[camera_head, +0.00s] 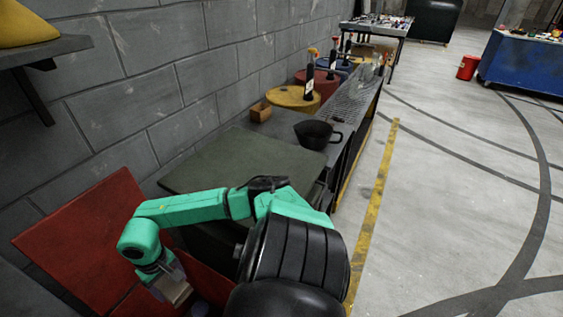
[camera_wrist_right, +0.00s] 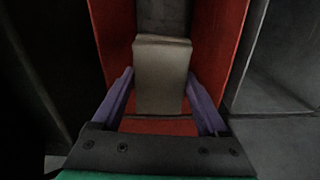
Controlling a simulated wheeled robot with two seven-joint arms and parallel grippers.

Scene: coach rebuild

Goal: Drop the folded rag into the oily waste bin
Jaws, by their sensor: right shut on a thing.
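The folded rag (camera_wrist_right: 160,80) is a beige-grey block between the two purple fingers of my right gripper (camera_wrist_right: 160,103) in the right wrist view. My right gripper is shut on it. In the head view, my right gripper (camera_head: 172,284) points down with the rag (camera_head: 178,291) at the lower left. The oily waste bin (camera_head: 208,284) is red, and its red lid (camera_head: 75,240) stands open on the left. In the right wrist view, red bin walls (camera_wrist_right: 222,50) show on both sides of the rag. I cannot tell how deep the rag is. My left gripper is not in view.
A dark green mat (camera_head: 240,160) covers the near bench, beyond the bin. A black pan (camera_head: 314,133), a small wooden box (camera_head: 260,111) and several coloured drums (camera_head: 294,98) stand farther along the wall. A shelf (camera_head: 45,50) juts out at upper left.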

